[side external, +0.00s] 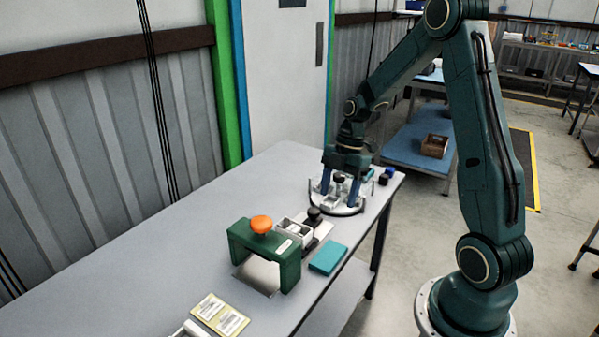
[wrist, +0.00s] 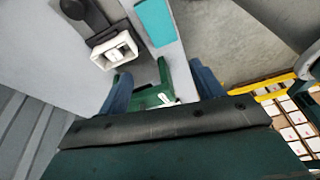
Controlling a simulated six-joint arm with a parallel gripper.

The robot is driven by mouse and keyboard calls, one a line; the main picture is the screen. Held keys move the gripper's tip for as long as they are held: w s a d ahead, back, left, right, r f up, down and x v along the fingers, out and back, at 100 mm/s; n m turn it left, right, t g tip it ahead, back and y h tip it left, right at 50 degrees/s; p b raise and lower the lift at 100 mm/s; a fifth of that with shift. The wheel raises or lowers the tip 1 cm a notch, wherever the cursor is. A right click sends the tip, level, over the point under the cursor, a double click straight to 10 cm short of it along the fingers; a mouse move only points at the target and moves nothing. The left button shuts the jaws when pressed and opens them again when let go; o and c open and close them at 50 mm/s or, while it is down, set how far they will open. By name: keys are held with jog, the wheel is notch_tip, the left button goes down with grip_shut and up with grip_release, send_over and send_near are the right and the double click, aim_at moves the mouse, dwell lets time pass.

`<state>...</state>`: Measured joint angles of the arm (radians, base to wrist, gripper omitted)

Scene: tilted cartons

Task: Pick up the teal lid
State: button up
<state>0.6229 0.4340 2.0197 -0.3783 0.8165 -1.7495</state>
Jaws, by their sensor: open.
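A flat teal rectangular piece, which looks like the teal lid (side external: 328,258), lies on the table near its front edge, right of the green stand. It also shows in the wrist view (wrist: 157,20), at the top and partly cut off by the frame edge. My gripper (side external: 339,196) is over the far end of the table, at a round white tray with a dark rim (side external: 350,211), apart from the teal piece. Its two blue fingers also show in the wrist view (wrist: 162,82), spread wide with nothing seen held between them. A smaller teal item (side external: 368,175) sits behind the gripper.
A green stand (side external: 240,245) with an orange knob (side external: 261,223) stands left of the teal piece. A white box (side external: 294,231) and a black-knobbed device (side external: 314,217) are close behind it. Yellow labelled cards (side external: 220,314) lie at the near end. The table's left side is clear.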

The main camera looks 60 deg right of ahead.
jog(key=n+y, duration=0.1)
jog(key=n, duration=0.1)
send_near(329, 254)
jog(key=shift+x, duration=1.55)
jog(key=shift+f, duration=0.1)
jog(key=shift+x, duration=2.5)
jog(key=c, duration=0.5)
